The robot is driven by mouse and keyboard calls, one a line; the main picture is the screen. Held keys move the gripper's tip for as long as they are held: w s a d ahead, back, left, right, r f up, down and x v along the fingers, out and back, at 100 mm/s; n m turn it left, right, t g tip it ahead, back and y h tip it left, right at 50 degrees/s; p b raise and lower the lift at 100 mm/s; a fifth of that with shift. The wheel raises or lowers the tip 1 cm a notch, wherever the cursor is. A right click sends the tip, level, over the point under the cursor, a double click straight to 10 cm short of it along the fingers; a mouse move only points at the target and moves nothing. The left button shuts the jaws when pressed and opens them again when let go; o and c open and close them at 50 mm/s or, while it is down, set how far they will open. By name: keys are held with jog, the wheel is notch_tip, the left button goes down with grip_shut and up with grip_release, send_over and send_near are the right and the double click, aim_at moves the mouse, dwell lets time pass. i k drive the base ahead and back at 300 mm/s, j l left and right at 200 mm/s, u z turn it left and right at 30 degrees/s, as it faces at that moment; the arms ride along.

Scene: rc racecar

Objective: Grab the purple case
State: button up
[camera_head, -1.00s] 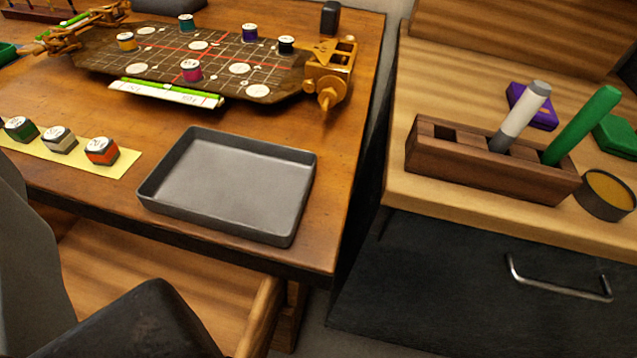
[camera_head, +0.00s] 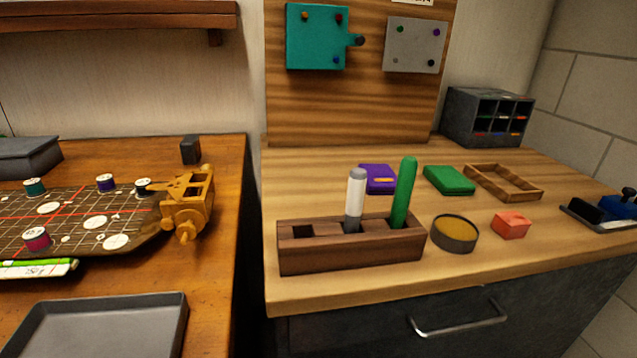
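The purple case (camera_head: 381,179) is a small flat box with an orange mark on its front. It lies on the light wooden counter at the right, behind the wooden holder (camera_head: 350,249). A white and grey marker (camera_head: 355,200) and a green marker (camera_head: 404,193) stand upright in the holder. They rise in front of the case, one at each side, and the green one may cover its right edge. My gripper is not in view.
Behind the holder's right end lies a green case (camera_head: 449,180), beside an empty wooden tray (camera_head: 503,182). A round tin (camera_head: 455,233) and a red box (camera_head: 511,225) stand nearer the front. A drawer handle (camera_head: 457,319) sticks out below. A gap separates the counter from the left table (camera_head: 212,257).

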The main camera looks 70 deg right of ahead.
aim_at(381, 180)
jog(key=z, duration=2)
